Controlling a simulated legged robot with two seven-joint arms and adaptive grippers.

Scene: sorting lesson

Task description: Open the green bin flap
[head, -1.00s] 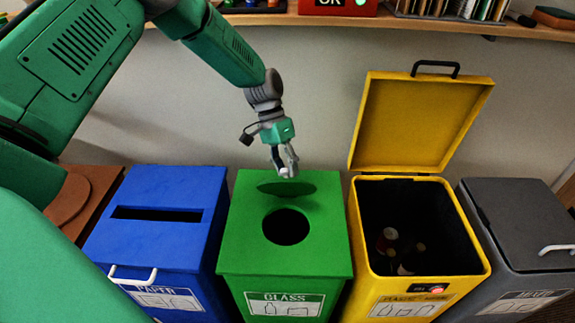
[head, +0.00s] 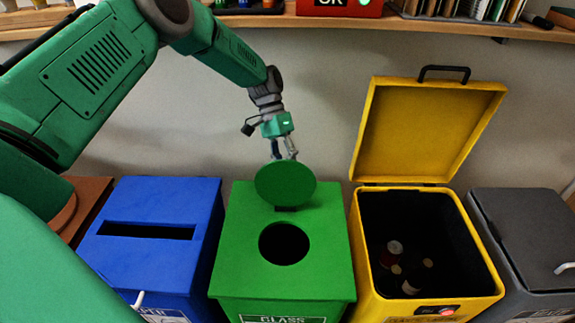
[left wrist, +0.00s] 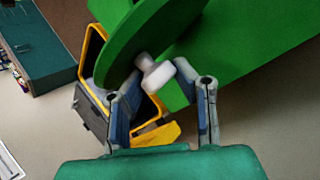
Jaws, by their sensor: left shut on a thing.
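The green glass bin (head: 232,230) stands in the middle of the head view. Its round green flap (head: 285,184) stands raised behind the round hole (head: 284,243), which is uncovered and dark inside. My left gripper (head: 284,157) is at the flap's upper back edge, and its fingertips are partly hidden behind it. In the left wrist view the flap (left wrist: 150,35) lies at the fingertips of my left gripper (left wrist: 155,76), which is shut on it. The green bin (left wrist: 250,38) fills the top right there. My right gripper is in neither view.
The blue bin (head: 150,205) stands to the left. The yellow bin (head: 362,250), lid (head: 420,130) up and items inside, stands to the right, then the grey bin (head: 525,235). A wooden shelf (head: 450,25) runs along the wall above.

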